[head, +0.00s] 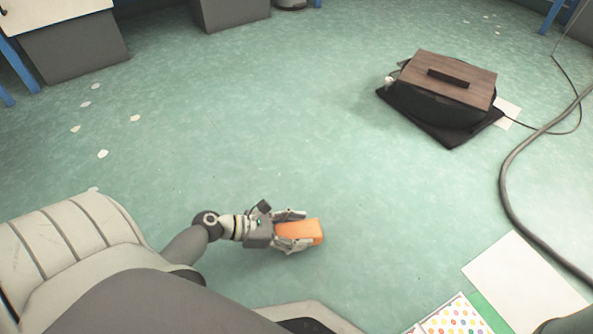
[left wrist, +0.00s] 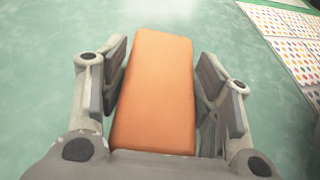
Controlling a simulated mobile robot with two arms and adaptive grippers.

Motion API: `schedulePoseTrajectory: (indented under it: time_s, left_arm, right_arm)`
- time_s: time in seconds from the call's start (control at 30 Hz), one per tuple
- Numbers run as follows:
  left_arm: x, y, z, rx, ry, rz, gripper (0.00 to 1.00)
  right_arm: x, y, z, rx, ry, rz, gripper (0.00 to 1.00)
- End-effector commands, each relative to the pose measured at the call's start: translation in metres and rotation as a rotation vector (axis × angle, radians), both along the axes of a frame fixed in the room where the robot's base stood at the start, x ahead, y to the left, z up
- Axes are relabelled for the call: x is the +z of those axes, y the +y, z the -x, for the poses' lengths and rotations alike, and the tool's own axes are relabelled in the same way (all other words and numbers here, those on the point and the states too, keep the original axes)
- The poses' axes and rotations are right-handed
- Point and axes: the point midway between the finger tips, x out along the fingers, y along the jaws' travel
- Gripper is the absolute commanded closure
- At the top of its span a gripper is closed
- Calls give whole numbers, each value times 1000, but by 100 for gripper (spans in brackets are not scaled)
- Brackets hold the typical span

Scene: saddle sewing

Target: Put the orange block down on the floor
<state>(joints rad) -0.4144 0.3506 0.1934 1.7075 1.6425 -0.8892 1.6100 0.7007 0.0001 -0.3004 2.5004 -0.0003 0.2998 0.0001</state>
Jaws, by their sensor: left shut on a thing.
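The orange block (head: 300,231) is between the fingers of my left gripper (head: 291,230), low in the middle of the head view. In the left wrist view the orange block (left wrist: 155,92) fills the middle, with the fingers of the left gripper (left wrist: 160,90) along both its long sides. The left gripper is shut on it. The green floor (head: 250,130) lies beneath the block. I cannot tell whether the block touches the floor. My right gripper is not in view.
A dark case with a wooden top (head: 448,76) sits on a black mat (head: 450,136) at the upper right. A cable (head: 508,190) runs down the right side. Dotted sheets (head: 458,318) lie at the lower right. The floor around the block is clear.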

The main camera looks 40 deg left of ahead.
Motion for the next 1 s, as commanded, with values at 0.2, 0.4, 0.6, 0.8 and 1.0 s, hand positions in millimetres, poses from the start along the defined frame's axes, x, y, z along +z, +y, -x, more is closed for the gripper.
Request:
schedulePoseTrajectory:
  time_s: [0.2,0.4,0.6,0.8,1.0]
  left_arm:
    - [-23,5,-6,1,-1,2,72]
    - [-40,6,-6,1,-2,0,72]
    - [-38,5,-5,1,-2,0,72]
    - [-40,5,-5,0,0,0,35]
    - [-40,5,-5,0,0,0,17]
  right_arm:
    - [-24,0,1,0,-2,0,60]
    - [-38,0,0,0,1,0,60]
    - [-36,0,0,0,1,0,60]
    - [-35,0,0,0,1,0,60]
    - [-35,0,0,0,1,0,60]
